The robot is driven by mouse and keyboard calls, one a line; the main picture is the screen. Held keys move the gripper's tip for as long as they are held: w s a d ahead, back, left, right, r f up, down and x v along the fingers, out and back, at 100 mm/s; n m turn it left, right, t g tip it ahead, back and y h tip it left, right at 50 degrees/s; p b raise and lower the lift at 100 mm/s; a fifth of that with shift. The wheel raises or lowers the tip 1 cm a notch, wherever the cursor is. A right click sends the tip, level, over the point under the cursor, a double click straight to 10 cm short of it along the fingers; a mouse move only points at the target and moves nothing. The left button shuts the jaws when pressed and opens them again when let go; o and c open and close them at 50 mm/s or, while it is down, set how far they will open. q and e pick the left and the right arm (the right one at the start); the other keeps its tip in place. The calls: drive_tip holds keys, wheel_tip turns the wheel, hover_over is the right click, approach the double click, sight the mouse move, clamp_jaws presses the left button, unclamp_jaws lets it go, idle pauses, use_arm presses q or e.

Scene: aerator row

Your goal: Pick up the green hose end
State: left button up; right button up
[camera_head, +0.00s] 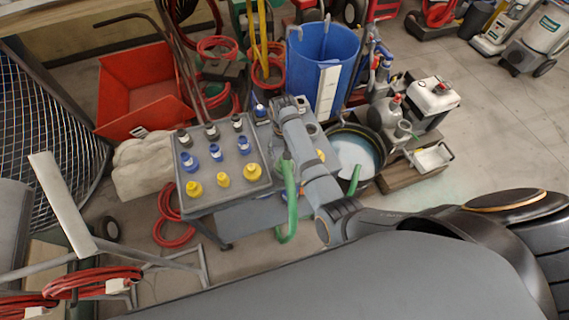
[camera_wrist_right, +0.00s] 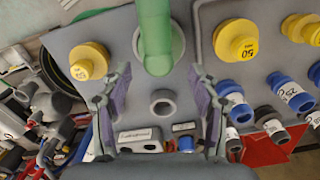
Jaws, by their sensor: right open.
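The green hose (camera_head: 291,190) hangs over the right edge of the grey cart top (camera_head: 226,172) in the head view. In the right wrist view the green hose end (camera_wrist_right: 158,40) comes in from the top over the grey surface. My right gripper (camera_wrist_right: 160,108) is open and empty, with a finger on each side of the picture's middle. The hose end lies just beyond the fingertips, in line with the gap between them. A grey ring-shaped fitting (camera_wrist_right: 163,101) shows between the fingers. In the head view my right arm hides most of this gripper. My left gripper is not in view.
Yellow fittings (camera_head: 223,179), blue fittings (camera_head: 215,152) and dark-topped ones stand in rows on the cart. A blue barrel (camera_head: 322,60) stands behind, and a dark tub (camera_head: 378,140) of water is at the right. Open floor (camera_head: 500,130) lies farther right.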

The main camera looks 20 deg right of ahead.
drive_tip(key=shift+s+d+f, duration=0.15)
drive_tip(key=shift+f, duration=0.1)
wheel_tip(320, 180, down, 5)
drive_tip(key=shift+r+p, duration=0.1)
drive_tip(key=shift+p, duration=0.4)
clamp_jaws()
